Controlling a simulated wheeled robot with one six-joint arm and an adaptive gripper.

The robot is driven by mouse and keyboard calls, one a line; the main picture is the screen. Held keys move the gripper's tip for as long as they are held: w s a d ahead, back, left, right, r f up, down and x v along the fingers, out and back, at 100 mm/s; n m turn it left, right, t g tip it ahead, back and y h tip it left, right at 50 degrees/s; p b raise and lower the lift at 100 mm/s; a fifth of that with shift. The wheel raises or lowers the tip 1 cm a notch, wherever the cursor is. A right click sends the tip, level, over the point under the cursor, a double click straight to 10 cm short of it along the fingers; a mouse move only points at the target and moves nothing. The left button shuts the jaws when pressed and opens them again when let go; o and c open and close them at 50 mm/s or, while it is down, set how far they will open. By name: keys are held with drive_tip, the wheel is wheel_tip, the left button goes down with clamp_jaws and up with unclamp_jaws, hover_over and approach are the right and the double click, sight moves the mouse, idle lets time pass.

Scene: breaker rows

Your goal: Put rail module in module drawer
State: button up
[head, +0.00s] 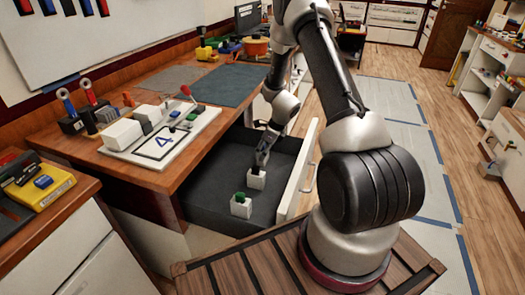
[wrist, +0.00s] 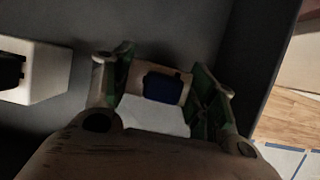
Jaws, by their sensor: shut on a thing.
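The module drawer (head: 205,190) is pulled out from under the bench, with a dark inside and a pale front. My gripper (head: 260,164) reaches down into it and is shut on a white rail module (head: 256,180). In the wrist view, my gripper (wrist: 163,85) has its green-lined fingers on both sides of this white module (wrist: 152,115), which has a dark blue part. It is low in the drawer; I cannot tell if it touches the floor. A second white module (head: 241,208) with a green top stands in the drawer nearer the camera.
A white board (head: 163,147) marked 4, with white blocks and a red-handled lever, lies on the bench (head: 190,155) above the drawer. Screwdrivers in a black holder (head: 80,120) and a yellow device (head: 40,187) are at left. The drawer's left part is bare.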

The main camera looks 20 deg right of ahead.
drive_tip(key=shift+f, duration=0.15)
drive_tip(key=o, duration=1.1)
drive_tip(key=shift+c, duration=0.2)
